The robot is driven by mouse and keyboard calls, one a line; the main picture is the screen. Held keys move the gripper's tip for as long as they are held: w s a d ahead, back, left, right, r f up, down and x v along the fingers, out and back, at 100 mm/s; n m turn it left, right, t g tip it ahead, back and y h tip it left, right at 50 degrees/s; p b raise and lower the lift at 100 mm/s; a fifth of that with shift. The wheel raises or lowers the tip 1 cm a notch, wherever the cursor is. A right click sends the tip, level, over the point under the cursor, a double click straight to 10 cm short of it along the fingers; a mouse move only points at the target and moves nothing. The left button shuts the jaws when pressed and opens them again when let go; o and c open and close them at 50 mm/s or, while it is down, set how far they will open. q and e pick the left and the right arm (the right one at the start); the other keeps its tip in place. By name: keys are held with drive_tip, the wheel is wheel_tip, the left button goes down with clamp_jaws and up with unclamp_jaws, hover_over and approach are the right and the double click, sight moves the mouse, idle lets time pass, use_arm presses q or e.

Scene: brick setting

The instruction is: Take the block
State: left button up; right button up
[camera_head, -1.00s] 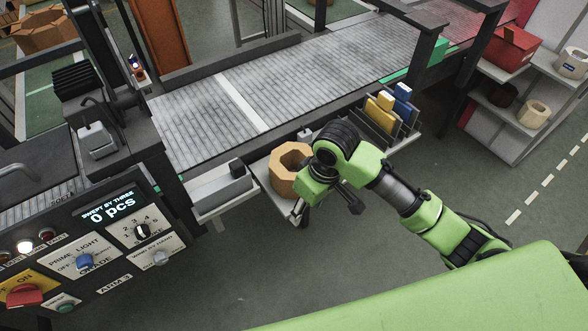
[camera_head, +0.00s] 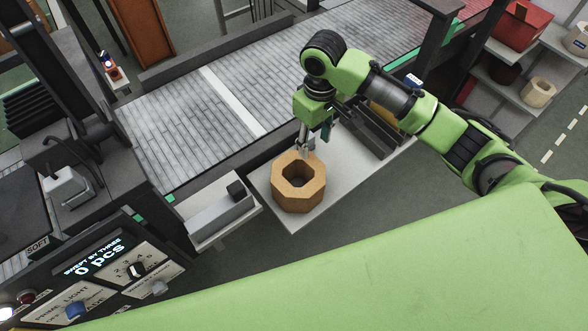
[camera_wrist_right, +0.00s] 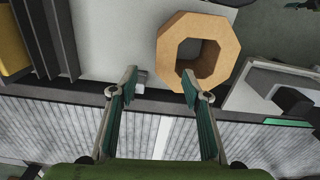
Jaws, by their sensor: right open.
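A tan, eight-sided block (camera_head: 298,196) with a hole through its middle lies flat on a pale shelf (camera_head: 342,186) beside the conveyor. The block also shows in the right wrist view (camera_wrist_right: 226,42), at upper right. My right gripper (camera_head: 307,150) points down at the block's conveyor-side edge. In the right wrist view its two fingers (camera_wrist_right: 159,76) are spread with nothing held between them. The right finger's tip overlaps the block's edge in that view; I cannot tell whether it touches. My left gripper is not in view.
A small grey piece (camera_wrist_right: 140,78) shows near the left fingertip in the wrist view. Dark upright dividers (camera_head: 372,132) stand on the shelf's right part. A grey box-like fixture (camera_head: 222,211) is left of the block. The conveyor (camera_head: 180,120) runs behind.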

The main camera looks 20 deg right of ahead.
sight(314, 159)
drive_tip(key=f, duration=0.4)
drive_tip(key=s+f+p, duration=0.1)
drive_tip(key=f, duration=0.2)
drive_tip(key=shift+w+f, duration=0.1)
drive_tip(key=shift+f, duration=0.1)
drive_tip(key=f, duration=0.1)
drive_tip(key=f+p, duration=0.1)
drive_tip(key=f, duration=0.2)
drive_tip(key=shift+s+a+p, duration=0.2)
drive_tip(key=shift+s+p, duration=0.1)
drive_tip(key=shift+p, duration=0.1)
drive_tip(key=shift+f, duration=0.6)
clamp_jaws()
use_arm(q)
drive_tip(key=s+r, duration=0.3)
use_arm(e)
drive_tip(key=shift+w+r, duration=0.15)
drive_tip(key=shift+w, duration=0.05)
